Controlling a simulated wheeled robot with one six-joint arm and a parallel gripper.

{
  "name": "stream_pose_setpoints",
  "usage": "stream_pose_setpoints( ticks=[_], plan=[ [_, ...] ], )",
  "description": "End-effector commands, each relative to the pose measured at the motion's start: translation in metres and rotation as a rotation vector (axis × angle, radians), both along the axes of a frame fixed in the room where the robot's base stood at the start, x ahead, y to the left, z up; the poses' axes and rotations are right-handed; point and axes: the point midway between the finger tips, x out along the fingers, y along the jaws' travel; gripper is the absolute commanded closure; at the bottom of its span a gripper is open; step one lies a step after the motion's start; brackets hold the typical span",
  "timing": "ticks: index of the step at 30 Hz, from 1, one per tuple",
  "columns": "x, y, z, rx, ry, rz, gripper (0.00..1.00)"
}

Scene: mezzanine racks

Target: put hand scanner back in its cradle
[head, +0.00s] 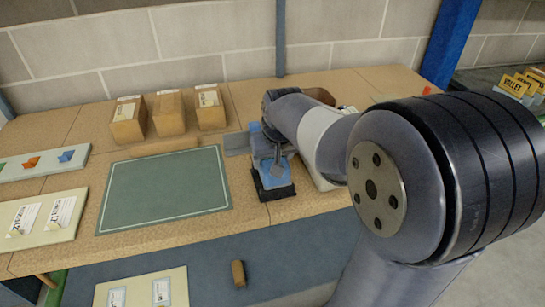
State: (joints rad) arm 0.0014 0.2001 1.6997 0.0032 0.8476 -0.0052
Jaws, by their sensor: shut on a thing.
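The cradle (281,192) is a black, low block on the wooden bench, just right of the green mat. The hand scanner (268,177) shows as a small blue and grey shape at the cradle, below my gripper. My gripper (275,160) is shut on the scanner, directly over the cradle. The gripper and wrist cover much of the scanner. I cannot tell whether the scanner is fully seated in the cradle or only just above it.
The green mat (165,190) lies clear to the left. Several cardboard boxes (168,113) stand behind it near the wall. A pale box (318,175) is partly hidden behind my arm. A small brown block (238,273) lies below the bench edge. A blue post (450,45) rises at the back right.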

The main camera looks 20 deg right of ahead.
Motion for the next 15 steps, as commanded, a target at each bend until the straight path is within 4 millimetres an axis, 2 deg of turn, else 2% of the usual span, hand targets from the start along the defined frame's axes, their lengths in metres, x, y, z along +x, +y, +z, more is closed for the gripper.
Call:
stream_pose_setpoints(
  ticks=[9, 10, 15],
  plan=[
    [0.0001, 0.0000, 0.0002, 0.000, -0.001, 0.000, 0.69],
    [0.0002, 0.0000, 0.0002, 0.000, -0.001, 0.000, 0.37],
    [0.0001, 0.0000, 0.0000, 0.000, -0.001, 0.000, 0.23]
  ],
)
